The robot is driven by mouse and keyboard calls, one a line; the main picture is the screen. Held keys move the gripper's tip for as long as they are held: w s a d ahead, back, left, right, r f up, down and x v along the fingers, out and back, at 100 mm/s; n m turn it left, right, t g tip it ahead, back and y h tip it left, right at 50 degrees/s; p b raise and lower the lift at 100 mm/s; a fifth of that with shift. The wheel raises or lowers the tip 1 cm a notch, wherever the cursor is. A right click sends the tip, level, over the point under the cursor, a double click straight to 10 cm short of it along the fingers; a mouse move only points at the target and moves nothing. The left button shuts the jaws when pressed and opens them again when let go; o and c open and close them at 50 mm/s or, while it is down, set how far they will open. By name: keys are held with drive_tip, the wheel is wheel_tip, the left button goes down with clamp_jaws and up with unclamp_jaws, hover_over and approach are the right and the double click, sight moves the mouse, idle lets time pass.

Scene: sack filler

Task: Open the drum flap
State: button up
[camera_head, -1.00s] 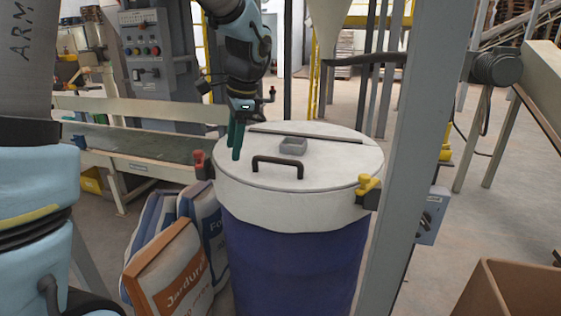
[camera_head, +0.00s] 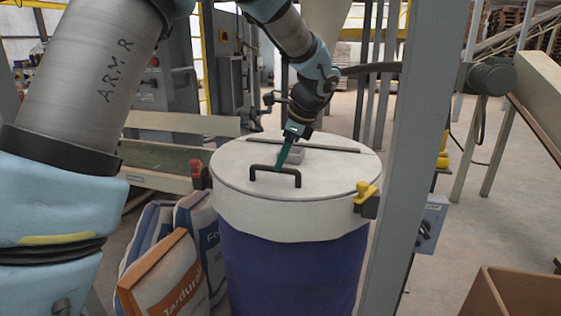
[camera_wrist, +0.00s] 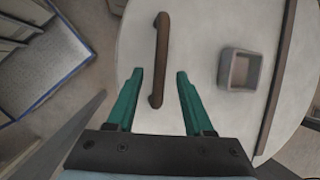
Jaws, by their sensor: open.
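The blue drum (camera_head: 290,262) stands upright with a white lid, the drum flap (camera_head: 235,160), lying flat and closed on top. A dark bar handle (camera_head: 275,172) is fixed on the flap near its front edge. It also shows in the wrist view (camera_wrist: 160,55). A red latch (camera_head: 197,172) sits at the left rim and a yellow latch (camera_head: 366,189) at the right rim. My gripper (camera_head: 281,165) is above the flap by the handle. In the wrist view my green fingers (camera_wrist: 160,72) are open, with the handle's near end between them in the picture; contact cannot be told.
A small grey box (camera_head: 296,156) sits on the flap behind the handle, before a dark hinge strip (camera_head: 315,143). Filled sacks (camera_head: 168,275) lean at the drum's left. A grey post (camera_head: 405,150) stands close on the right. A cardboard box (camera_head: 510,293) is lower right.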

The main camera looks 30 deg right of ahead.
drive_tip(key=shift+x, duration=1.15)
clamp_jaws()
idle(0.6)
